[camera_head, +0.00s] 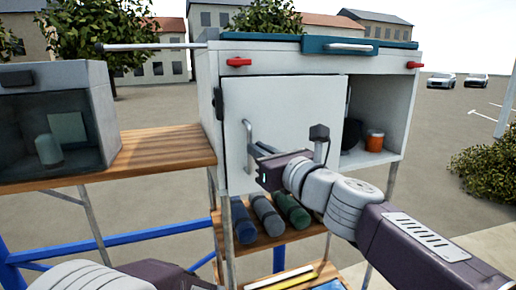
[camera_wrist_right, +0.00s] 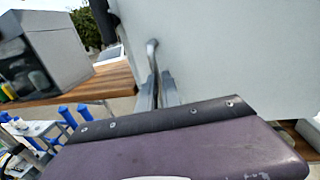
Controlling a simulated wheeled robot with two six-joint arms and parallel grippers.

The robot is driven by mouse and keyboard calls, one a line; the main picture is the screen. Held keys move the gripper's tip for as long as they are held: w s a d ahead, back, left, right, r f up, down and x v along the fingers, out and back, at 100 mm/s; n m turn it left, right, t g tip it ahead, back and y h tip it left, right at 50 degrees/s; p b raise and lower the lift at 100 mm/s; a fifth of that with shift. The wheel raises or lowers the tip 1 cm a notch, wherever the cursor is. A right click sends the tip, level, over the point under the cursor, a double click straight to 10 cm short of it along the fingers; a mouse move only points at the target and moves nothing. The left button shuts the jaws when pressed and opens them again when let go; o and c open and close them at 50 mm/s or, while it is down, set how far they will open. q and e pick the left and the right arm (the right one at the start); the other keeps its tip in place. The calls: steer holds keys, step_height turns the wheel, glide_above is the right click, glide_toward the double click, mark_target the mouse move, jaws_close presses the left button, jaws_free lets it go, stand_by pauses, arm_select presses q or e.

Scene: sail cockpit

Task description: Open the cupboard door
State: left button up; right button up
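The cupboard (camera_head: 208,90) is a pale grey box on thin legs. Its flat door (camera_head: 290,110) covers the left part of the front; I cannot tell whether it stands slightly ajar. A vertical metal handle (camera_head: 248,130) is near the door's left edge and also shows in the right wrist view (camera_wrist_right: 152,52). My right gripper (camera_head: 257,151) is at the handle; in the right wrist view its two narrow-set fingers (camera_wrist_right: 157,92) close around the bar. My left gripper's body (camera_head: 160,274) shows at the bottom edge; its fingers are out of frame.
Right of the door an open compartment holds an orange pot (camera_head: 375,140). A wooden counter (camera_head: 165,148) with a grey glass-fronted box (camera_head: 95,95) adjoins on the left. Rolled bundles (camera_head: 267,214) lie on a shelf below. Open paving extends right.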

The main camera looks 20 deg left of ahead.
steer(key=shift+w+d+r, duration=0.1)
steer(key=shift+w+r, duration=0.05)
steer(key=shift+r, duration=0.05)
steer(key=c, duration=0.4)
steer(key=shift+s+a+r, duration=0.1)
steer(key=shift+s+a, duration=0.3)
jaws_close()
steer(key=shift+w+d, duration=0.1)
steer(key=shift+w, duration=0.05)
steer(key=shift+o, duration=2)
jaws_free()
